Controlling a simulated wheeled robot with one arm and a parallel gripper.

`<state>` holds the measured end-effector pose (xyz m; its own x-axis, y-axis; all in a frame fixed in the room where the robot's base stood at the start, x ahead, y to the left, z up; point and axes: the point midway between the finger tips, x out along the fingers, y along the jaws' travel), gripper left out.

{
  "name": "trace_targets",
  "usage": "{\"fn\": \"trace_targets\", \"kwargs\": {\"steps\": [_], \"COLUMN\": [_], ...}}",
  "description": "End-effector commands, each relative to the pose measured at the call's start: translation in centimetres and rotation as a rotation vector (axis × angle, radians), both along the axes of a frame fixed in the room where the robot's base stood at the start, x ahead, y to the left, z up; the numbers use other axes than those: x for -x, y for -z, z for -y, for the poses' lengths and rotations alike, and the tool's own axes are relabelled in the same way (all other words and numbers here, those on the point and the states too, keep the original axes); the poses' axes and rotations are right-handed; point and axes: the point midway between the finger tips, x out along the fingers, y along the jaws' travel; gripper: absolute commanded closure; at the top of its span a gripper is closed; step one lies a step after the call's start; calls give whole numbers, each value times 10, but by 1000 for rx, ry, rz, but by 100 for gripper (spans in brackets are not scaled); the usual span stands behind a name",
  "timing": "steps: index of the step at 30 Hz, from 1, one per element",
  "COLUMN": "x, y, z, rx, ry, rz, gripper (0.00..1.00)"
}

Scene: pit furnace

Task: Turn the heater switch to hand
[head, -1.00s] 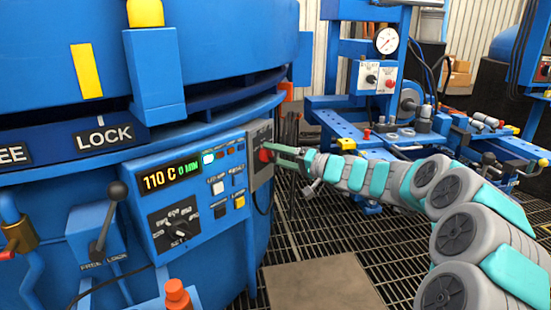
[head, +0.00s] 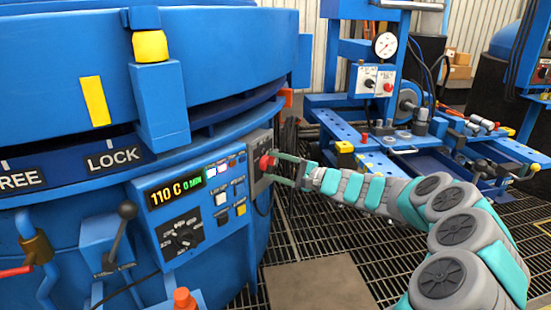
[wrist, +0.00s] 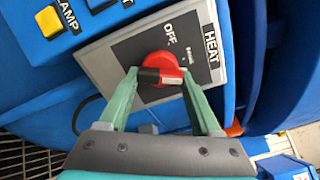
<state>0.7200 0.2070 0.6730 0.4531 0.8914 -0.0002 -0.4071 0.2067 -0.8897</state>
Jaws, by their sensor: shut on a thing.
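The heater switch is a red knob (wrist: 160,68) on a dark plate in a grey box (wrist: 105,55), beside the labels OFF and HEAT. A small label below OFF is too small to read. The knob's raised grip lies crosswise between the fingers, with a dark part and a pale mark on it. In the head view the knob (head: 266,163) sits at the right end of the blue control panel (head: 215,238). My gripper (wrist: 162,76) is shut on the knob, one green finger at each side; it also shows in the head view (head: 274,169).
The panel has a lit display (head: 176,192), a black dial (head: 182,238) and several buttons left of the switch. A black-knobbed lever (head: 118,235) stands further left. Blue machinery (head: 400,150) stands behind my arm. The grated floor (head: 300,225) right of the furnace is open.

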Motion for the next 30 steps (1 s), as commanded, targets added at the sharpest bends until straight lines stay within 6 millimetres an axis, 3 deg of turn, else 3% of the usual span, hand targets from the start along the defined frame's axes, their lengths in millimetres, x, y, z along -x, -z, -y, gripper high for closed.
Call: {"fn": "trace_targets", "kwargs": {"steps": [15, 30], "x": [1, 1], "y": [2, 4], "z": [0, 0], "rx": [-155, -187], "ry": [1, 2], "rz": [-311, -373], "gripper": [91, 91]}}
